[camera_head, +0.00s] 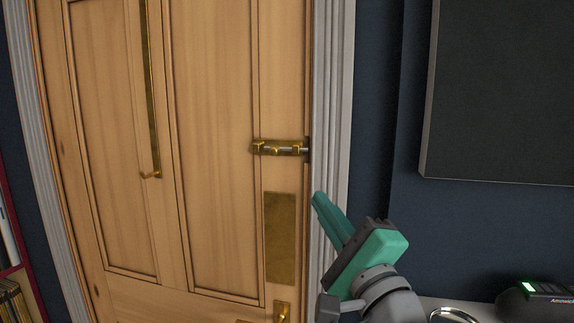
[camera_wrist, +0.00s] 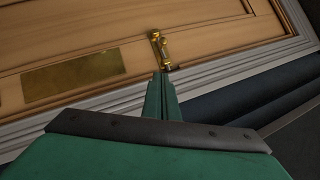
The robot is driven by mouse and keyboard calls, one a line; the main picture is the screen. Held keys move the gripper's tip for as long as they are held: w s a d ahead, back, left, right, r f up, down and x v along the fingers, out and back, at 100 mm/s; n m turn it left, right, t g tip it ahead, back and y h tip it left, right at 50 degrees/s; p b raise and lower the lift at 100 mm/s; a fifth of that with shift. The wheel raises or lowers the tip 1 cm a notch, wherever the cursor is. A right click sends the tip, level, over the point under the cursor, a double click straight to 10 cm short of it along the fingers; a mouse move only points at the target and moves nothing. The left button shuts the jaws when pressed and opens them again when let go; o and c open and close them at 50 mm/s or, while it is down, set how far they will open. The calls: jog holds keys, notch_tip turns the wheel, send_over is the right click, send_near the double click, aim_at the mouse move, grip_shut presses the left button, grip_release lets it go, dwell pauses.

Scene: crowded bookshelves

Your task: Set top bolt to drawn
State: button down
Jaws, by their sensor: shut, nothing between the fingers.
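A long vertical brass bolt (camera_head: 150,85) runs up the wooden door (camera_head: 210,150) and out of the top of the head view. Its lower end has a small bent knob. A shorter horizontal brass bolt (camera_head: 278,148) sits at the door's right edge, its steel rod reaching toward the frame. I cannot tell whether the rod enters the frame. The horizontal bolt also shows in the wrist view (camera_wrist: 160,46), just beyond my fingertips. My green gripper (camera_head: 317,197) is shut and empty, below and right of the horizontal bolt, seemingly apart from it.
A brass plate (camera_head: 280,238) and a brass fitting (camera_head: 282,312) are lower on the door. The pale door frame (camera_head: 333,100) stands beside my gripper. A dark panel (camera_head: 505,90) hangs on the right wall. A black device (camera_head: 535,303) is at lower right.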

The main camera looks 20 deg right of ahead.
jog(key=shift+r, duration=0.1)
dwell(0.3)
send_near(290, 150)
jog(key=w+a, duration=0.1)
jog(key=w+r, duration=0.1)
jog(key=w, duration=0.1)
jog(key=w+a, duration=0.1)
jog(key=shift+w+a+r, duration=0.15)
jog(key=shift+a+r, duration=0.05)
jog(key=shift+a, duration=0.1)
jog(key=shift+w+a, duration=0.1)
jog(key=w+a, duration=0.2)
jog(key=shift+a, duration=0.4)
jog(key=shift+s+f, duration=0.1)
